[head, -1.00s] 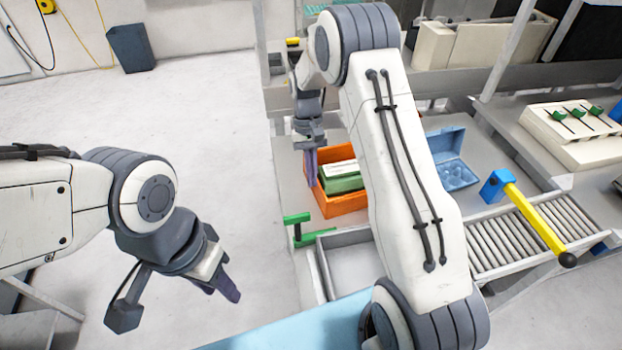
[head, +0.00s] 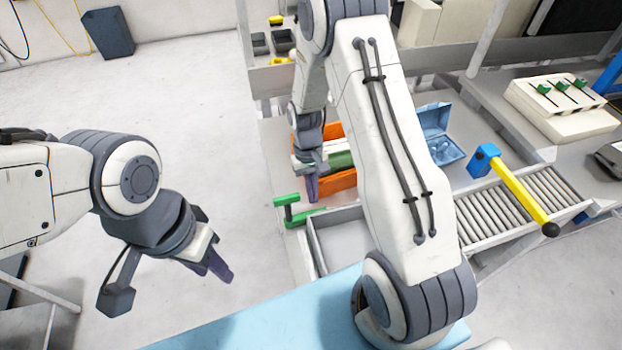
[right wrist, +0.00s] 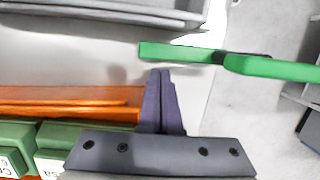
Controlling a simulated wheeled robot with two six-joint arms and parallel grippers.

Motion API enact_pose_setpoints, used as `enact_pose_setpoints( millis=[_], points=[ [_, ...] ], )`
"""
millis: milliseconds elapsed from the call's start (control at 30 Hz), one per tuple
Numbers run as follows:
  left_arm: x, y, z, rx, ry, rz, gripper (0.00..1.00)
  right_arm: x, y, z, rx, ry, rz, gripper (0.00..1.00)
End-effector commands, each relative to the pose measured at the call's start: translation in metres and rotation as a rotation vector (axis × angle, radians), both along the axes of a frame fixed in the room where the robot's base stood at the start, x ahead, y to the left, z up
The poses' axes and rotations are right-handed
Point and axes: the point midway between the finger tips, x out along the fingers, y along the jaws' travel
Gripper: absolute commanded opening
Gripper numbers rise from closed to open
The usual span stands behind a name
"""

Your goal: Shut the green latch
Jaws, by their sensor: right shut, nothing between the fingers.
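The green latch (head: 287,199) is at the left edge of the bench, beside the grey tray. Its upper handle and a lower green bar both show in the head view. In the right wrist view the latch (right wrist: 272,68) lies ahead and to the right of the fingertips, with a dark part between two green lengths. My right gripper (head: 312,197) is shut and empty, pointing down just right of the latch; its purple fingers (right wrist: 161,74) appear apart from it. My left gripper (head: 224,278) hangs over the floor at left, far from the latch; its finger gap is unclear.
An orange bin (head: 345,181) with green boxes stands just behind my right gripper. The grey tray (head: 318,250) is in front. A blue egg box (head: 447,157), a roller conveyor (head: 500,222) and a blue-and-yellow lever (head: 520,198) are to the right. Floor left of the latch is clear.

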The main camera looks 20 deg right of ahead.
Motion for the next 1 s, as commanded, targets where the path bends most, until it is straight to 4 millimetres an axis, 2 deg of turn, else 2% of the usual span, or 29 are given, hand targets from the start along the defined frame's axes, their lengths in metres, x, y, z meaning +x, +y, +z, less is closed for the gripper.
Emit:
enact_pose_setpoints(
  millis=[200, 500, 700, 1000],
  points=[
    [0.000, 0.000, 0.002, 0.000, 0.000, 0.000, 0.39, -0.004, 0.000, -0.012, 0.000, 0.001, 0.000, 0.00],
    [0.000, 0.000, 0.002, 0.000, 0.000, 0.000, 0.39, -0.004, 0.000, -0.013, 0.000, 0.001, -0.003, 0.00],
    [0.000, 0.000, 0.005, 0.000, 0.000, 0.000, 0.39, -0.013, -0.003, -0.012, 0.000, 0.002, -0.082, 0.00],
    [0.000, 0.000, 0.005, 0.000, 0.000, 0.000, 0.39, -0.015, 0.001, -0.012, 0.000, 0.012, -0.073, 0.00]
  ],
)
